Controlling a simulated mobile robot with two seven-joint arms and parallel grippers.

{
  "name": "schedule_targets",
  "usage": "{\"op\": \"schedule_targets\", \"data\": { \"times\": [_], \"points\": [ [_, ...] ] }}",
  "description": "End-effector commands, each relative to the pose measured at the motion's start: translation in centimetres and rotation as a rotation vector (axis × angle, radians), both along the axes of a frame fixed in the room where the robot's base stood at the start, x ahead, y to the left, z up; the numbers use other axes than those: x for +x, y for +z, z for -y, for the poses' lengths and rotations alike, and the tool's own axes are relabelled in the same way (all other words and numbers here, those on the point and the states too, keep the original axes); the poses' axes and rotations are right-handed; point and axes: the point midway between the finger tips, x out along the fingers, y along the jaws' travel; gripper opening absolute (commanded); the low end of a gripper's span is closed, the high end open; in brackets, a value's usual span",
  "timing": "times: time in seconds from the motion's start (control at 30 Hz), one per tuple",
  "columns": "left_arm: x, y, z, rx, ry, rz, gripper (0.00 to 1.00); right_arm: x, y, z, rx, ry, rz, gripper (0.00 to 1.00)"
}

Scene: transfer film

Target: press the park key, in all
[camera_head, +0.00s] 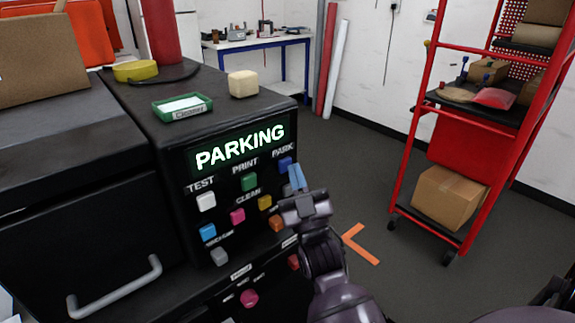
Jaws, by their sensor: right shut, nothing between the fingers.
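A black machine (150,125) stands at the left with a key panel on its front. Its lit display (240,146) reads "PARKING" in green-white letters. The blue park key (285,163) sits at the panel's upper right, under the label "PARK". My right gripper (297,177) is shut and empty, its light-blue fingertips just right of and slightly below the park key. I cannot tell whether they touch it. My left gripper is not in view.
Other coloured keys lie close by, including a green print key (249,182) and a yellow key (265,202). A red wheeled rack (455,150) with a cardboard box (448,196) stands right. Open floor lies between machine and rack.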

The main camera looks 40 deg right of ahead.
Motion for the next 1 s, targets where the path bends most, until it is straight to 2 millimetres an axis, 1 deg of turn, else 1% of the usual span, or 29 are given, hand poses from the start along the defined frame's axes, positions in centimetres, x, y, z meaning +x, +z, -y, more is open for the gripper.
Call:
{"op": "schedule_targets", "data": {
  "times": [0.13, 0.43, 0.53, 1.0],
  "points": [
    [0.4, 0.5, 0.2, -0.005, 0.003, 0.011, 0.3, -0.6, 0.1, 0.0, 0.001, 0.0, 0.002, 0.0],
    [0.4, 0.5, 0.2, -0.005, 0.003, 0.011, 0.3, -0.7, 0.0, 0.0, 0.0, 0.0, 0.001, 0.0],
    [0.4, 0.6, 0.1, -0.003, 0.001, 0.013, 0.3, -1.0, 0.1, 0.1, 0.0, 0.0, 0.001, 0.0],
    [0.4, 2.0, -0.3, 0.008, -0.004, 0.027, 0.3, -4.7, 0.2, 0.4, 0.0, -0.001, 0.003, 0.0]
  ]
}}
